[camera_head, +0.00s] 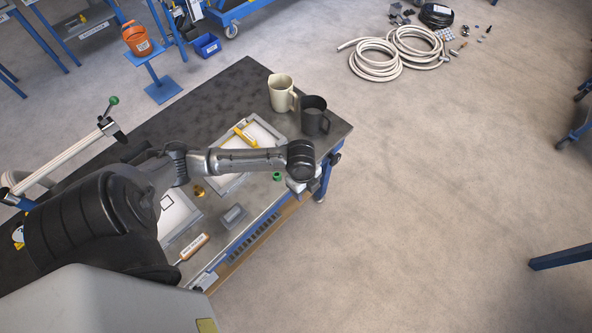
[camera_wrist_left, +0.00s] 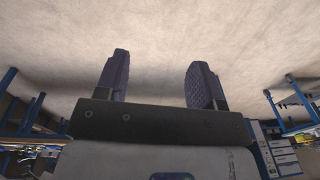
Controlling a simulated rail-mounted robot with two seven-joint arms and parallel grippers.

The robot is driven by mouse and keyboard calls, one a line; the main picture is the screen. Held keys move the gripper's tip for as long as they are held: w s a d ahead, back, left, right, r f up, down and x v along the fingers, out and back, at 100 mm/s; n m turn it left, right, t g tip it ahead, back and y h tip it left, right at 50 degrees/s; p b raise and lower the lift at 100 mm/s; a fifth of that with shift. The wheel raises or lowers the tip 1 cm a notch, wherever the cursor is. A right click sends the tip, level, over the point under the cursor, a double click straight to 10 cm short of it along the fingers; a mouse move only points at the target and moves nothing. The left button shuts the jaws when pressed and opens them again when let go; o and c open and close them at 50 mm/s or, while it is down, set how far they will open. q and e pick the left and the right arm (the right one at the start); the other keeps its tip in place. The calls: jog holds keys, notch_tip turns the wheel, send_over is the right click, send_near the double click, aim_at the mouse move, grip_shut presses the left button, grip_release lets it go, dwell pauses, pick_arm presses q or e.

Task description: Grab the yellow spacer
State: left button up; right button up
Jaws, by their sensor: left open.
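A small elongated yellow piece (camera_head: 244,135) lies in the light tray (camera_head: 268,128) on the dark workbench; I take it for the yellow spacer, but it is small and partly hidden behind my arm. My left arm reaches across the bench above the tray. Its gripper (camera_head: 299,186) is beyond the tray, near the bench's right edge, and apart from the yellow piece. In the left wrist view my left gripper (camera_wrist_left: 160,78) is open, with nothing between its fingers and only floor behind. My right gripper is not in view.
A cream jug (camera_head: 281,93) and a dark jug (camera_head: 314,116) stand at the bench's far right corner. A green piece (camera_head: 277,176), a brass-coloured piece (camera_head: 198,190), a grey box (camera_head: 233,216) and an orange-handled tool (camera_head: 194,246) lie near the front edge. Floor to the right is mostly clear.

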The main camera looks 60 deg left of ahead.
pick_arm(q)
jog(key=w+a+f+m+b, duration=0.1)
jog(key=w+a+b, duration=0.15)
jog(key=a, duration=0.35)
jog(key=w+a+f+m+g+b, duration=0.1)
jog(key=w+a+b, duration=0.1)
jog(key=a+b, duration=0.35)
jog(key=w+a+m+b, duration=0.1)
jog(key=w+a+b, duration=0.1)
jog(key=a, duration=0.5)
jog(key=shift+y, duration=0.4)
notch_tip(320, 180, down, 8)
jog(key=shift+s+a+r+b, duration=0.1)
jog(key=shift+s+a+b, duration=0.05)
jog(key=shift+b, duration=0.35)
jog(key=shift+f+b, duration=0.55)
jog(key=shift+f, duration=2.1)
jog(key=c, duration=1)
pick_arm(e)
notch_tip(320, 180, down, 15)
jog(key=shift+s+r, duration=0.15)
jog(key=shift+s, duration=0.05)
pick_arm(q)
jog(key=shift+r, duration=0.1)
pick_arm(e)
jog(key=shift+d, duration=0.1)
